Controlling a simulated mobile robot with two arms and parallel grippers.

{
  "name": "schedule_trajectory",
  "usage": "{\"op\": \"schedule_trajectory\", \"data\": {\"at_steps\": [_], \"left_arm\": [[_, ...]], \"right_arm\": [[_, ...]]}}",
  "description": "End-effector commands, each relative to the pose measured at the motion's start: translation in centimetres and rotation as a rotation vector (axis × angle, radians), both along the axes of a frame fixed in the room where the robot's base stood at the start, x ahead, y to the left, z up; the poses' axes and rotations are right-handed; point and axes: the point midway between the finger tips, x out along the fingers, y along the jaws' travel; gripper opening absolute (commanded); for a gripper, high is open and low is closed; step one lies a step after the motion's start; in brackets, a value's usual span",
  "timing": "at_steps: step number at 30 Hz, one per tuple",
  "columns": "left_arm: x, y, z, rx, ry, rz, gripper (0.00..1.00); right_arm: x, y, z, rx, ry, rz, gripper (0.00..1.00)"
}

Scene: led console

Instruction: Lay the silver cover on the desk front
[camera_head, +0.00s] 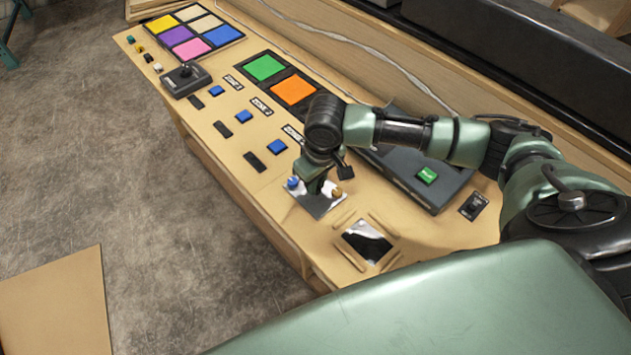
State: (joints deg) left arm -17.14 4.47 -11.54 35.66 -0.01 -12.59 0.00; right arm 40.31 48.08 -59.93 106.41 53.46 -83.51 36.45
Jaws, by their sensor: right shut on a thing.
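A flat silver cover (318,204) is at the front part of the desk (273,187), under my right gripper (315,186). My right gripper points down and is shut on the cover; its fingertips are partly hidden by the wrist. A small blue knob and a brass-coloured knob show on either side of the fingers. I cannot tell whether the cover touches the desk. A shiny dark-and-white square (367,242) lies nearer, between thin wooden strips. My left gripper is not in view.
Blue buttons (277,147) and dark slots run along the desk front. A dark console with a green button (427,175) lies behind my right arm.

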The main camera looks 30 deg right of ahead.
Motion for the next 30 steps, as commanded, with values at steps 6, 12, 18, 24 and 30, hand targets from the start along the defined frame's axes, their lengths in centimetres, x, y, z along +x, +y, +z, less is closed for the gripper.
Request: {"op": "schedule_trajectory", "data": {"at_steps": [6,12,18,24,30], "left_arm": [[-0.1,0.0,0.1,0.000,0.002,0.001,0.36],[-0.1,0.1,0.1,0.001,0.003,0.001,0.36],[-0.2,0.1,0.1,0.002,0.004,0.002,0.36],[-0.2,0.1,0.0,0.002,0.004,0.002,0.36],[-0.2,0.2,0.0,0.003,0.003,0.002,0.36]], "right_arm": [[0.0,0.0,0.0,0.001,-0.001,0.000,0.00],[0.0,0.0,-0.1,0.000,0.000,0.001,0.36],[0.0,0.0,-0.1,0.000,-0.001,0.001,0.36],[0.0,0.0,1.1,0.001,-0.003,0.001,0.36],[-0.4,-0.1,5.0,0.002,-0.006,0.002,0.36]]}}
